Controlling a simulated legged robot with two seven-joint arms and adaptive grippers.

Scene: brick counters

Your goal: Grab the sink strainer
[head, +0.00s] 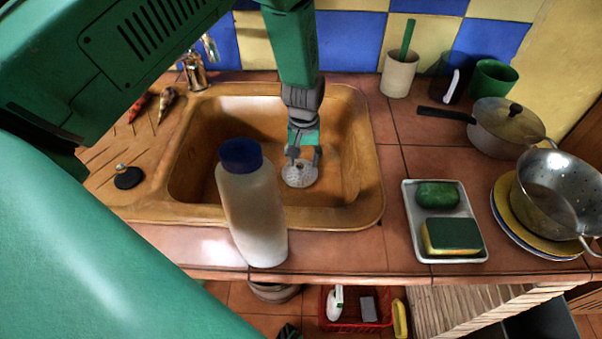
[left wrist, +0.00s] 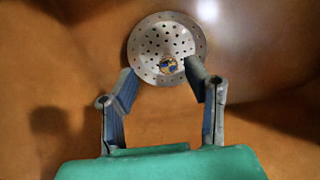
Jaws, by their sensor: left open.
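The sink strainer (head: 300,175) is a round, perforated metal disc with a small knob at its centre. It is in the brown sink (head: 345,215). In the left wrist view the strainer (left wrist: 150,45) lies just beyond my fingertips, and the right finger overlaps its lower right edge. My left gripper (head: 302,157) reaches down into the sink right at the strainer. In the left wrist view the left gripper (left wrist: 162,80) is open, with its two fingers apart. I cannot tell whether a finger touches the strainer. My right gripper is not in view.
A bottle with a blue cap (head: 252,205) stands at the sink's front edge. The faucet (head: 196,70) is at the back left. A white tray (head: 412,225) with a sponge, a pot (head: 500,125) and a colander (head: 560,190) are on the right. A black stopper (head: 128,177) lies left.

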